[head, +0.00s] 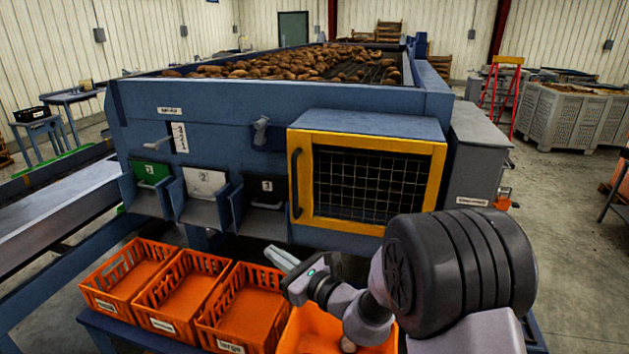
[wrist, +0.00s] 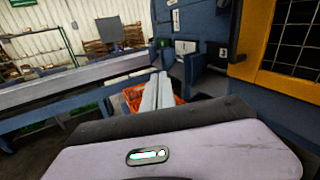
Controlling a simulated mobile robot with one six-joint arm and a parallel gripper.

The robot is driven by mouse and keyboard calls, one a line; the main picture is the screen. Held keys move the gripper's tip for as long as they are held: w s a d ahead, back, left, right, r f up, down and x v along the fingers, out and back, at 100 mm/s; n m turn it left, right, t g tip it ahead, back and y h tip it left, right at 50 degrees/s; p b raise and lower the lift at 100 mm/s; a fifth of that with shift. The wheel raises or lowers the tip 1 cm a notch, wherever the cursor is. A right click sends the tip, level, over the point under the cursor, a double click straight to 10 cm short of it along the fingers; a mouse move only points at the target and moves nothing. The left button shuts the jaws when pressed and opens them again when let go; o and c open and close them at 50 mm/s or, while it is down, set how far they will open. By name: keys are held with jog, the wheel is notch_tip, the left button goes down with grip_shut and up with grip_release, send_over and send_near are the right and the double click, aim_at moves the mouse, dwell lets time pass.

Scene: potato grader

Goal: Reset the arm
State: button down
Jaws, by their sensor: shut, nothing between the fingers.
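My gripper (head: 281,258) is at the lower middle of the head view, in front of the grader and above the orange crates. Its two pale fingers are together with nothing between them. In the wrist view the fingers (wrist: 157,92) lie side by side and point away from the camera. My arm is bent, and its dark, rounded joint covers the lower right of the head view. The arm hides part of the rightmost orange crate (head: 300,335).
Three empty-looking orange crates (head: 112,279), (head: 165,297), (head: 222,318) stand left of my arm. A potato (head: 348,345) shows in the rightmost crate. Behind is the blue grader (head: 220,120) with potatoes on top, a yellow-framed mesh door (head: 300,180) and numbered chutes (head: 205,208). A conveyor (head: 60,215) runs left.

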jog(key=s+a+r+n+g+y, duration=0.1)
jog(key=s+r+n+g+y, duration=0.1)
jog(key=s+r+n+g, duration=0.4)
jog(key=s+d+n+g+h+b, duration=0.1)
jog(key=s+d+n+h, duration=0.2)
jog(key=s, duration=0.6)
jog(key=s+d+n+g+h+b, duration=0.1)
jog(key=s+d+n+g+h, duration=0.1)
jog(key=s+n, duration=0.55)
jog(key=s+d+f+n+t+h, duration=0.1)
jog(key=s+d+h, duration=0.3)
jog(key=d, duration=0.5)
jog(key=s+d+f+n+t+h+b, duration=0.1)
jog(key=s+d+f+n+t+h, duration=0.1)
jog(key=d, duration=0.7)
jog(key=s+f+n+h, duration=0.1)
jog(key=s+h, duration=0.1)
jog(key=s, duration=0.1)
jog(key=shift+s+f+h, duration=0.15)
jog(key=shift+s+h, duration=0.15)
jog(key=shift+s, duration=0.05)
